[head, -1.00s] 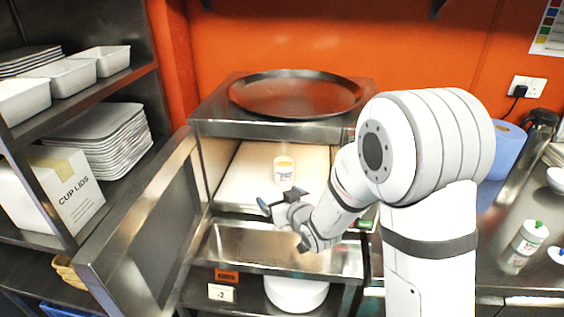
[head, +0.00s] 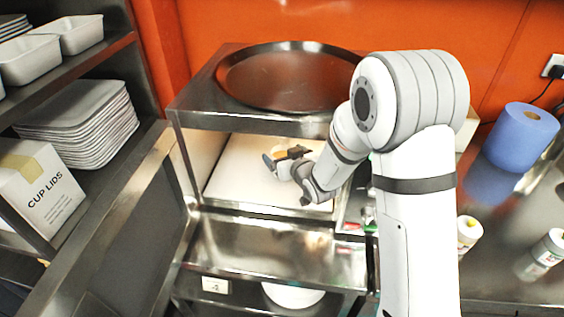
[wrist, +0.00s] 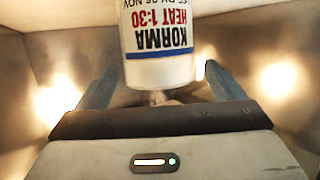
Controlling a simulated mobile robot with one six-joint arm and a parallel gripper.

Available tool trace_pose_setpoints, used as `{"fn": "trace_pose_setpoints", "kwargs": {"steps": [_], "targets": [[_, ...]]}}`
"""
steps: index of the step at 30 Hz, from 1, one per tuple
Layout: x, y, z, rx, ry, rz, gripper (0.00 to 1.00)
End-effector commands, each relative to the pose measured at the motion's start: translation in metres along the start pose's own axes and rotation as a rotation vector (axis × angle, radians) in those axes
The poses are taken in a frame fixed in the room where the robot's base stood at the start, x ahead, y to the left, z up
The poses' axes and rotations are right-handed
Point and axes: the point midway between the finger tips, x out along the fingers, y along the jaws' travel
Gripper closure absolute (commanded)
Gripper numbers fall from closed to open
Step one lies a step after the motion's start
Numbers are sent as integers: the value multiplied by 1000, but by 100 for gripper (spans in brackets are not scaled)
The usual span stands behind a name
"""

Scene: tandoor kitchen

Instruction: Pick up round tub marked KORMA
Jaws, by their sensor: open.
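The round white tub marked KORMA (wrist: 158,42) shows upside down at the top of the wrist view, with its label facing the camera. It stands inside the open steel cabinet, and in the head view only a bit of its orange-yellow top (head: 278,150) shows behind my gripper. My gripper (head: 282,163) reaches into the cabinet opening right in front of the tub. In the wrist view my gripper (wrist: 155,92) is open, with one blue-grey finger on each side of the tub's line. Gaps show between the tub and both fingers.
The cabinet's top (head: 190,95) carries a large dark round tray (head: 290,88). Its side walls and roof edge close in around my arm. The open door (head: 130,220) stands at left, near shelves with a CUP LIDS box (head: 45,195). A blue roll (head: 522,135) stands on the right counter.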

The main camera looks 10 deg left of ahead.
Motion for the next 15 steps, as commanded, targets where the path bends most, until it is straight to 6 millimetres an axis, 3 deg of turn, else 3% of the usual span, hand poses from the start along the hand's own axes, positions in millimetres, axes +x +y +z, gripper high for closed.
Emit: {"fn": "trace_pose_setpoints", "kwargs": {"steps": [7, 15], "targets": [[30, 1, -2, -1, -1, -4, 11], [36, 0, 0, -1, 0, -4, 11]]}}
